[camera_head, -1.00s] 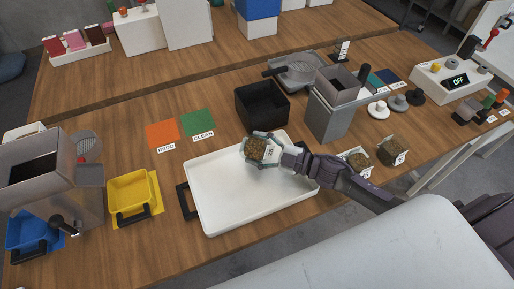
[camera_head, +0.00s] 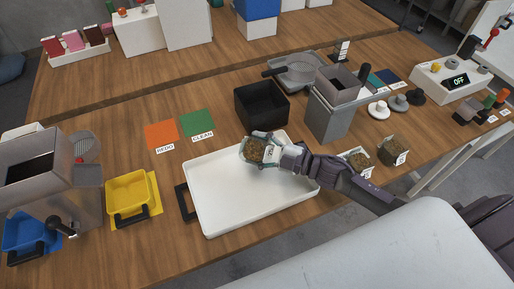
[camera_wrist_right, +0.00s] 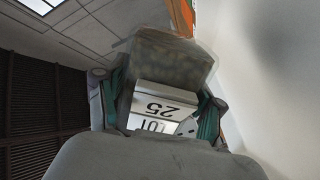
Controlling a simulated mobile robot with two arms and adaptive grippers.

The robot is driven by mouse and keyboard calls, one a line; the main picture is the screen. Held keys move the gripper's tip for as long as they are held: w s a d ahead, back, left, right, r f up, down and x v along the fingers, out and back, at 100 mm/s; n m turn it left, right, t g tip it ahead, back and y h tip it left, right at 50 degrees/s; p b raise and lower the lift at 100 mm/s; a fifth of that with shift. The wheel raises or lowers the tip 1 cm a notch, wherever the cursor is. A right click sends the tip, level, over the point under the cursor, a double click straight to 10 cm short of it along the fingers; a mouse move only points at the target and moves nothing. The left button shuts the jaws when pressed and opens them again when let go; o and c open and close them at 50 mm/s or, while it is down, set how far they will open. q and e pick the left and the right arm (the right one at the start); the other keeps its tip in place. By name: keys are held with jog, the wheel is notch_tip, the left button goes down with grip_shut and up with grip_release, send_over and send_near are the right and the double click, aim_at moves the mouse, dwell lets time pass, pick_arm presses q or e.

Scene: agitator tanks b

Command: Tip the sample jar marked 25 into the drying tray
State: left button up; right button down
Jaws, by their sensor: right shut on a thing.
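The sample jar (camera_head: 254,150) is a clear jar with brown grainy contents showing at its top. In the right wrist view the jar (camera_wrist_right: 170,62) carries a white label reading 25 and LOT, upside down in that picture. My right gripper (camera_head: 267,152) is shut around the jar, with a finger on each side in the wrist view. It holds the jar over the back part of the white drying tray (camera_head: 245,205). The visible tray floor looks bare. The exact tilt of the jar is hard to tell. My left gripper is not in view.
Two similar jars (camera_head: 393,150) (camera_head: 357,161) stand right of the tray. A black bin (camera_head: 262,106) stands just behind it, with a grey hopper unit (camera_head: 330,118) to its right. A yellow tray (camera_head: 130,192) lies to the left. REDO and CLEAN mats (camera_head: 197,122) lie behind left.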

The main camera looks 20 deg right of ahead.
dwell(0.4)
jog(key=shift+f+n+b, duration=0.1)
jog(key=shift+n+b, duration=0.2)
jog(key=shift+n, duration=0.3)
jog(key=shift+f+n+b, duration=0.2)
jog(key=shift+n+b, duration=0.45)
jog(key=shift+n, duration=0.55)
jog(key=shift+f, duration=0.1)
jog(key=shift+s+f+n+b, duration=0.1)
jog(key=shift+n+b, duration=0.3)
jog(key=shift+n, duration=0.1)
jog(key=shift+a+f, duration=0.1)
jog(key=shift+n+b, duration=0.4)
jog(key=shift+n, duration=0.2)
jog(key=shift+f, duration=0.1)
jog(key=shift+s+a+f+n+b, duration=0.15)
jog(key=shift+f+n+b, duration=0.05)
jog(key=shift+n+b, duration=0.3)
